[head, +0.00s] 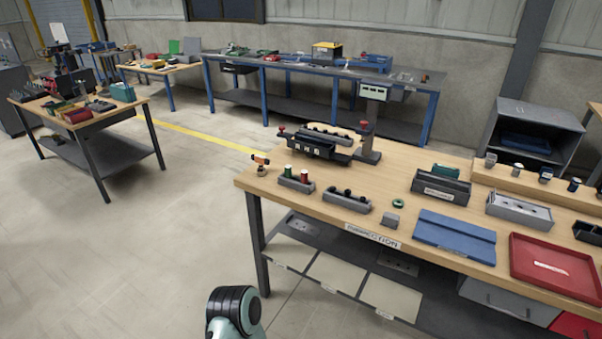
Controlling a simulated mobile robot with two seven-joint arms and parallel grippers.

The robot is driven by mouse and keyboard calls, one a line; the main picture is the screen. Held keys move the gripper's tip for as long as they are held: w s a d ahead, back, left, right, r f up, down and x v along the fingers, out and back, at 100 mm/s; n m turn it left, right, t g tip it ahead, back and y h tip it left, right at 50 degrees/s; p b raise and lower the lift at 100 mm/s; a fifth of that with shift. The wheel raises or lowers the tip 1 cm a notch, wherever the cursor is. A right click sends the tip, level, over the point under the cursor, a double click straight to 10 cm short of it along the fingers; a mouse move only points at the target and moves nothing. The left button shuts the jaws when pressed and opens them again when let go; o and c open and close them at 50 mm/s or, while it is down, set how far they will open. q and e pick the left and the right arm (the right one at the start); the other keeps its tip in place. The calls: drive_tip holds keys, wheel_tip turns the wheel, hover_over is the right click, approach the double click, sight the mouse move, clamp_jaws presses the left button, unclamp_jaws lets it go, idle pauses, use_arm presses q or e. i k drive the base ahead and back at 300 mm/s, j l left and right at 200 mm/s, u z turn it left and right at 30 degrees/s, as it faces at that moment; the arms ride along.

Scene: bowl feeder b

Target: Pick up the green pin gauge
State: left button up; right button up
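A small upright green cylinder (288,171), which looks like the green pin gauge, stands in a grey holder block (296,184) near the left end of the wooden inspection table (325,206). A similar red cylinder (304,175) stands beside it in the same block. A green ring (398,203) lies flat on the table further right. Neither gripper shows. Only a rounded teal and black part of my own arm shows at the bottom edge, below and left of the table.
A second grey block (346,202) with dark pieces stands to the right. An orange-topped tool (261,165) is at the left edge. Behind is a black fixture (319,146). A blue case (453,236) and red tray (555,283) lie right. Floor left of the table is clear.

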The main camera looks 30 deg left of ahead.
sight(288, 167)
drive_tip(key=i+j+z, duration=0.1)
drive_tip(key=j, duration=0.4)
drive_tip(key=i+j, duration=0.1)
drive_tip(key=j, duration=0.4)
drive_tip(key=i+j+z, duration=0.15)
drive_tip(key=j, duration=0.35)
drive_tip(key=k+l, duration=0.05)
